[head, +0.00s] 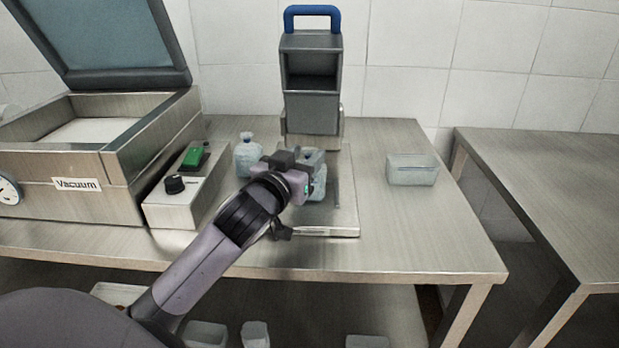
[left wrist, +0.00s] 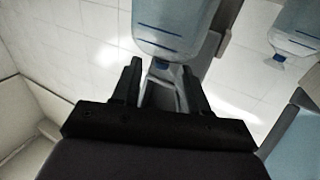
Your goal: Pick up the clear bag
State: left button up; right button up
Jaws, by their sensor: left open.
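One clear bag (head: 247,157), pale blue with a tied neck on top, stands on the steel table left of my left gripper (head: 298,172). A second clear bag (head: 316,186) is on the steel plate, partly hidden behind that gripper. In the left wrist view, a clear bag with dark blue lines (left wrist: 172,25) lies just beyond the fingertips, its narrow neck in line with the gap between them. Another clear bag (left wrist: 298,28) shows at the right. My left gripper (left wrist: 160,72) is open, its fingers apart on either side of the gap. My right gripper is not in view.
A grey upright holder with a blue handle (head: 311,85) stands behind the steel plate (head: 344,205). A vacuum machine (head: 75,183) with its lid raised is at left, beside a control box (head: 190,200). A clear container (head: 412,171) stands at right, with bare table around it.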

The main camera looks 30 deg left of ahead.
pick_arm(q)
jog(key=shift+w+a, duration=0.25)
jog(key=shift+w, duration=1)
jog(key=shift+c, duration=0.3)
grip_shut()
jog(key=shift+r, duration=0.15)
notch_tip(320, 180, up, 20)
jog(key=p, duration=0.3)
jog(key=shift+s, duration=0.1)
